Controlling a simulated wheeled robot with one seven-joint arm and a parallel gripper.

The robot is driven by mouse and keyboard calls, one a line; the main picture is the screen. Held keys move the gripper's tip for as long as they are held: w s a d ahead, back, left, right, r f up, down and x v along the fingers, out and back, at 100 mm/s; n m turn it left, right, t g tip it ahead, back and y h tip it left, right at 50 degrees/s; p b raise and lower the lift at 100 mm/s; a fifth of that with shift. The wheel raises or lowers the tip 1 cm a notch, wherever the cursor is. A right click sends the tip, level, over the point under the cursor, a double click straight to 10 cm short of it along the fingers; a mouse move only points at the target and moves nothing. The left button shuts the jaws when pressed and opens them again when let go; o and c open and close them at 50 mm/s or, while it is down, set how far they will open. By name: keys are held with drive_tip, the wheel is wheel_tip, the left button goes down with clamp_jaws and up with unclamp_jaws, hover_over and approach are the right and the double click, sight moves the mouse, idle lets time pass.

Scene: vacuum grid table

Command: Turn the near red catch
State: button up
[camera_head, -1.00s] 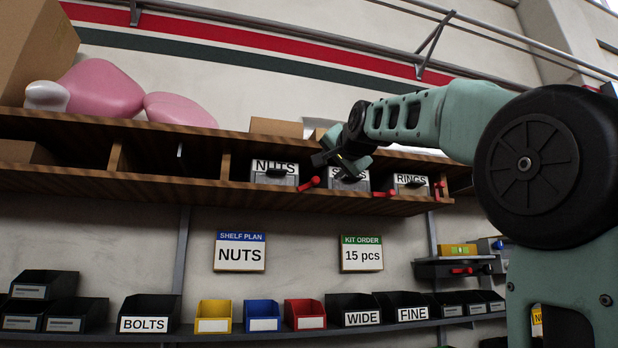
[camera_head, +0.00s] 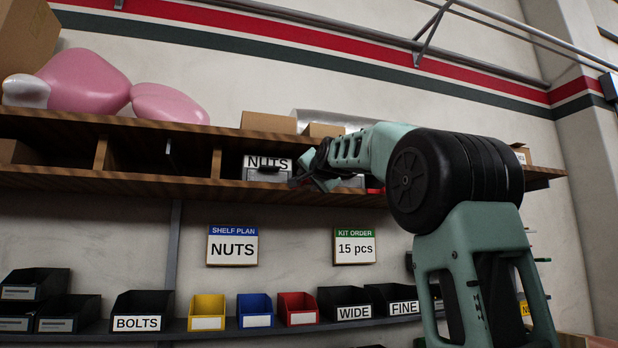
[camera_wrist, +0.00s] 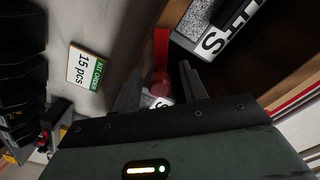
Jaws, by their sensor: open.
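In the wrist view a red catch (camera_wrist: 161,50) with a round red hub stands out from the wooden shelf front. My gripper (camera_wrist: 160,73) is open, with one dark finger on each side of the hub; I cannot tell whether either finger touches it. The catch's lever points toward the top of that view. In the head view my gripper (camera_head: 316,175) is at the shelf edge, just right of the NUTS box (camera_head: 267,167), and hides this catch. Another bit of red (camera_head: 375,190) shows under my arm.
The upper wooden shelf (camera_head: 160,184) carries the labelled boxes, with cardboard boxes (camera_head: 268,122) on top. Below hang the SHELF PLAN sign (camera_head: 232,246) and the KIT ORDER sign (camera_head: 354,246). A lower shelf holds several bins, including a yellow one (camera_head: 207,312).

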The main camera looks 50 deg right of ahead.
clamp_jaws()
drive_tip(key=shift+r, duration=0.1)
drive_tip(key=n, duration=0.3)
drive_tip(key=shift+w+a+r, duration=0.2)
drive_tip(key=shift+a+r, duration=0.1)
drive_tip(key=shift+r, duration=0.1)
drive_tip(key=shift+w+a+r+n, duration=0.25)
drive_tip(key=shift+a+n, duration=0.2)
drive_tip(key=shift+n, duration=1.1)
drive_tip(key=shift+w+a+r+n, duration=0.25)
drive_tip(key=shift+a+n, duration=0.15)
drive_tip(key=shift+n, duration=1.2)
drive_tip(key=shift+w+a+r+n, duration=0.2)
drive_tip(key=shift+a+n, duration=0.25)
drive_tip(key=shift+n, duration=1.1)
drive_tip(key=shift+w, duration=0.1)
